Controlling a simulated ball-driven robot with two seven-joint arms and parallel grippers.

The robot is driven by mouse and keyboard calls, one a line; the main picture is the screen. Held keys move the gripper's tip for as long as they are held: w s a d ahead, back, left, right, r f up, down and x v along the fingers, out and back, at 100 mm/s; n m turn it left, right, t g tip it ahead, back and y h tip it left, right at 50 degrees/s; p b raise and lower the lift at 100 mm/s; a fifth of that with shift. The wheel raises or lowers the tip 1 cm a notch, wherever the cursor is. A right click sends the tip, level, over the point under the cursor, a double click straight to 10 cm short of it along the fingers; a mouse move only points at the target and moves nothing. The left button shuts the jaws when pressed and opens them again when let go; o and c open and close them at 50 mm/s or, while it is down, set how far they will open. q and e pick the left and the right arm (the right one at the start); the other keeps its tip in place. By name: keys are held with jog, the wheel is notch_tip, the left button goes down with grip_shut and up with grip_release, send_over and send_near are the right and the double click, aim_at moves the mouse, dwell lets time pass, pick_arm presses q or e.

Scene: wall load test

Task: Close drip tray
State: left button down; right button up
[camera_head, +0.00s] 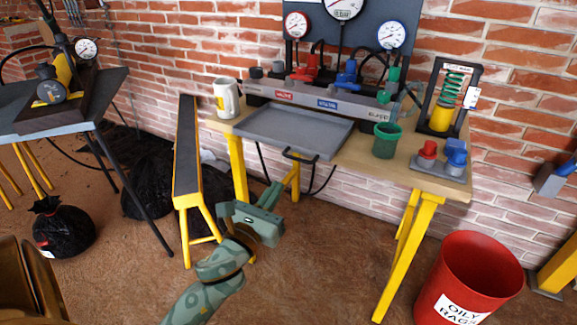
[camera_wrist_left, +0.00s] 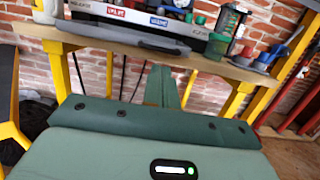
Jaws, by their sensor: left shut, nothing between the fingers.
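The drip tray (camera_head: 292,132) is a flat, shallow grey tray on the wooden bench, in front of the gauge rig. Its front edge reaches out past the bench's front edge, with a dark handle (camera_head: 300,156) below it. My left gripper (camera_head: 272,190) is in front of the bench and below the tray, apart from the handle. Its green fingers are shut and empty, pointing up toward the bench. My right gripper is not in view.
The workbench (camera_head: 390,165) has yellow legs. A narrow yellow-framed stand (camera_head: 187,150) is left of my gripper. A red bin (camera_head: 468,275) stands at front right.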

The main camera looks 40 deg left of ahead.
pick_arm(q)
send_near(304, 153)
jog(key=w+r, duration=0.1)
jog(key=shift+w+a+r, duration=0.25)
jog(key=shift+w+a, duration=0.3)
jog(key=shift+w, duration=0.35)
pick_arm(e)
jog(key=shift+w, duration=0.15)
pick_arm(q)
jog(key=x, duration=0.2)
jog(key=f+x, duration=0.1)
jog(key=x, duration=0.2)
jog(key=b+x, duration=0.1)
jog(key=x, duration=0.1)
jog(key=shift+w+f, duration=0.2)
jog(key=shift+w, duration=0.15)
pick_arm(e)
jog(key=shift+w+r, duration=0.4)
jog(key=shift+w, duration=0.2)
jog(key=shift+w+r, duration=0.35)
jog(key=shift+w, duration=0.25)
